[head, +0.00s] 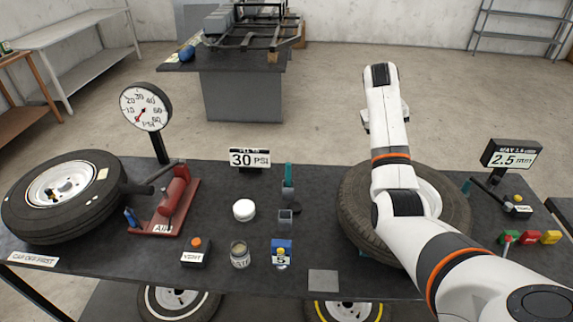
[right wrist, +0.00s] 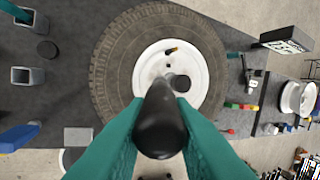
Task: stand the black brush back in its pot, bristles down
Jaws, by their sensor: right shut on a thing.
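My right gripper (right wrist: 160,140) has its teal fingers shut on a black, rounded, elongated thing, which I take to be the black brush (right wrist: 160,125). Its thick end faces the wrist camera; its far end points toward the wheel below, and I cannot make out bristles. In the head view my right arm hides the gripper and the brush. An open tin with a partly readable label ending in "STE" (head: 240,256), possibly the brush's pot, stands at the front middle of the table. My left gripper is in neither view.
A tyre on a white wheel (head: 352,205) lies below my right gripper; it also shows in the wrist view (right wrist: 110,75). Nearby are a white round lid (head: 244,210), grey square holders (head: 285,220), a blue box (head: 281,253) and a VENT button box (head: 196,253). A gauge (head: 146,107) stands left.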

